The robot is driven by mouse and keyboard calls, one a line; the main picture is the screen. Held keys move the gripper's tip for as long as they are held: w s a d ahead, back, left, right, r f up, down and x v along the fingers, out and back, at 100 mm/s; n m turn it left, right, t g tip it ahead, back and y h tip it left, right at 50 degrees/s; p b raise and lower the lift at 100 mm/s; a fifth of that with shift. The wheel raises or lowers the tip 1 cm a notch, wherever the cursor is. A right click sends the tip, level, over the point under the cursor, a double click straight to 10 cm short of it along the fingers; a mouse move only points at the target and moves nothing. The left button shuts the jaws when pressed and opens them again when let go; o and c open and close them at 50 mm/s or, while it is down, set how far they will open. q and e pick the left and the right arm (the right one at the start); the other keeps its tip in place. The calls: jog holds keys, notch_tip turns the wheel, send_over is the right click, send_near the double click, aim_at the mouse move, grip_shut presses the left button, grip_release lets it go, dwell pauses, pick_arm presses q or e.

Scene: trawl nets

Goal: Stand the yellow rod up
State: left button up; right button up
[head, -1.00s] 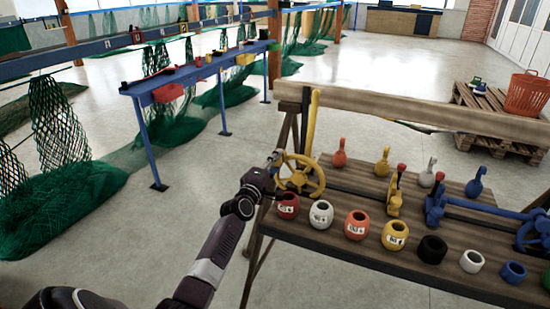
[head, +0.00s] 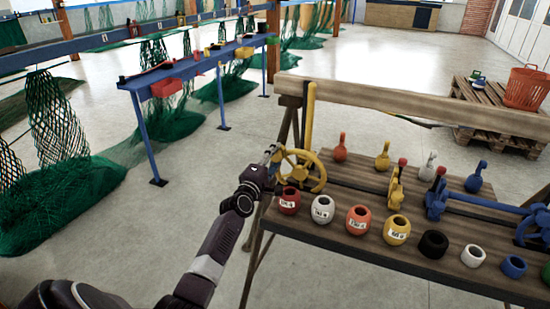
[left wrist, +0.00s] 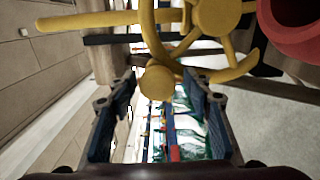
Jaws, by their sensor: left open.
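The yellow rod (head: 310,112) shows in the head view beside the yellow wheel (head: 303,171), at the left end of the bench, crossing in front of a wooden beam. It looks upright there, but I cannot tell its exact tilt. In the left wrist view the rod (left wrist: 85,21) runs sideways at the upper left, beside the wheel (left wrist: 215,18). My left gripper (head: 272,154) is at the wheel's left side. In the left wrist view its fingers (left wrist: 160,110) are open, with the round yellow knob (left wrist: 157,83) of the wheel between or just beyond their tips. My right gripper is out of view.
Several coloured pots, such as a red pot (head: 289,201), line the bench's front edge. Several small levers and a blue wheel mechanism (head: 480,204) stand behind them. The wooden beam (head: 420,104) closes the back.

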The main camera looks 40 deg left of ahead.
pick_arm(q)
jog(key=shift+d, duration=0.15)
jog(key=shift+s+d, duration=0.15)
jog(key=shift+s, duration=0.35)
jog(key=v, duration=1.1)
jog(key=shift+f, duration=0.1)
